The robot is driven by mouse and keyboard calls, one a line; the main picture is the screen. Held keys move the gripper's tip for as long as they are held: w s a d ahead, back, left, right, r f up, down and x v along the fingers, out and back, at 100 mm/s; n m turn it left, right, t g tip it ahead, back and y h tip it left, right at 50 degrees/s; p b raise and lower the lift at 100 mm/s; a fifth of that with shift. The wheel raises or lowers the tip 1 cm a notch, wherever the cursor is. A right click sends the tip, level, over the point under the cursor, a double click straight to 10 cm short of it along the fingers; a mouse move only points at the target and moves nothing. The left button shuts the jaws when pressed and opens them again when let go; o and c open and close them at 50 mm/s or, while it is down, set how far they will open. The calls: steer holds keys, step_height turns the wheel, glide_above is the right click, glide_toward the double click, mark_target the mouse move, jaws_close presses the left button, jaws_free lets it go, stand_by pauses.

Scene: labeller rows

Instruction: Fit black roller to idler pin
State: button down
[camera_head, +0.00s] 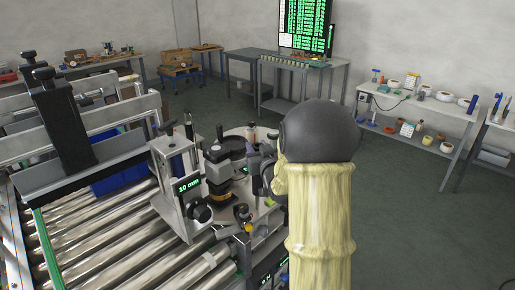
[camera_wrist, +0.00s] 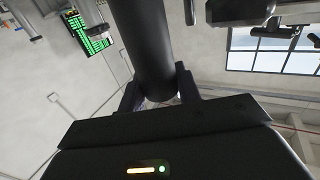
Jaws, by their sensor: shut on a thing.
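My gripper (camera_wrist: 158,96) is shut on the black roller (camera_wrist: 142,40), a dark smooth cylinder that rises away from the fingers in the wrist view. One finger sits on each side of its near end. In the head view my arm's dark joint and yellowish sleeve cover much of the gripper, and I cannot make out the roller there. The gripper is at the right side of the labeller (camera_head: 176,168), over its round grey plate (camera_head: 262,209). Several posts and rollers stand on the plate; I cannot tell which is the idler pin.
A roller conveyor (camera_head: 110,235) runs under the labeller at the left. A display (camera_head: 189,185) reads 10 mm. A blue bin (camera_head: 118,178) is behind. Benches and a shelf with parts (camera_head: 420,105) line the walls. The floor (camera_head: 400,220) at right is clear.

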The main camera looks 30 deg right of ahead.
steer(key=shift+f+b, duration=3.5)
steer(key=shift+f, duration=0.05)
steer(key=c, duration=0.9)
jaws_free()
steer(key=s+a+b, duration=0.2)
steer(key=s+b, duration=0.7)
steer(key=s, duration=0.8)
steer(key=shift+s+a, duration=0.15)
steer(key=shift+f, duration=0.1)
